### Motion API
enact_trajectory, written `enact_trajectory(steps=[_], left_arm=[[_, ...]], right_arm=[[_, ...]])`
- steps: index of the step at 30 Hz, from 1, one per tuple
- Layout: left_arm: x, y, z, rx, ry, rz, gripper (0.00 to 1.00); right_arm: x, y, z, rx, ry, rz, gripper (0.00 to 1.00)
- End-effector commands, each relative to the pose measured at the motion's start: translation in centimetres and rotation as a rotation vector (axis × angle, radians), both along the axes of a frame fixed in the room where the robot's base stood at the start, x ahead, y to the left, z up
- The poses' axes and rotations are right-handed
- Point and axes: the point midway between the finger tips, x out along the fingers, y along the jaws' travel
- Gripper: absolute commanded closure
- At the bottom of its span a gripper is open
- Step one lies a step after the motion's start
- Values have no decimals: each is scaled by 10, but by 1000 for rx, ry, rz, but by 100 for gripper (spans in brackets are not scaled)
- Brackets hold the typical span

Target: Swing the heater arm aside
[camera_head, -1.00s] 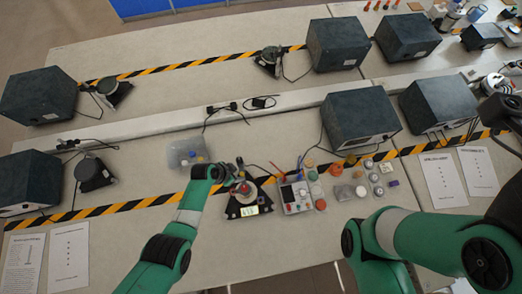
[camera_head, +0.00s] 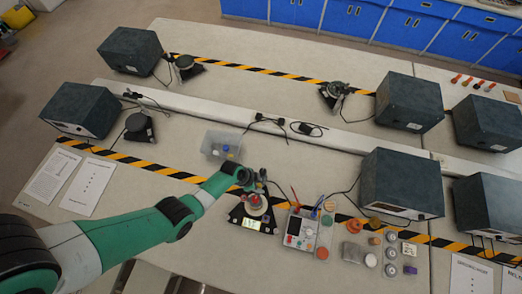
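A black triangular device (camera_head: 254,217) with a lit display stands on the near bench. A round reddish part sits on top of it. A small dark upright piece (camera_head: 263,177) at its back may be the heater arm; it is too small to be sure. My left gripper (camera_head: 250,182) is at the back left of the device, close to or touching this dark piece. Its fingers are too small and dark to show whether they are open or shut. My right gripper is out of view.
A clear bin (camera_head: 222,146) with small blue and white items stands behind my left gripper. Large dark boxes (camera_head: 402,183) stand further right. Bench left of the device is mostly clear.

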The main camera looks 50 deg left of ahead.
Motion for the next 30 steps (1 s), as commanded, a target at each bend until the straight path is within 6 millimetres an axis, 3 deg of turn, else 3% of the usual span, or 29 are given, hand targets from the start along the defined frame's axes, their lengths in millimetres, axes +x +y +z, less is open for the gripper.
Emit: enact_trajectory(steps=[1,8,30], left_arm=[[0,0,0,0,0,0,60],[0,0,0,0,0,-1,100],[0,0,0,0,0,-1,100]], right_arm=[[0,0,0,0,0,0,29],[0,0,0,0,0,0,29],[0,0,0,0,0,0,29]])
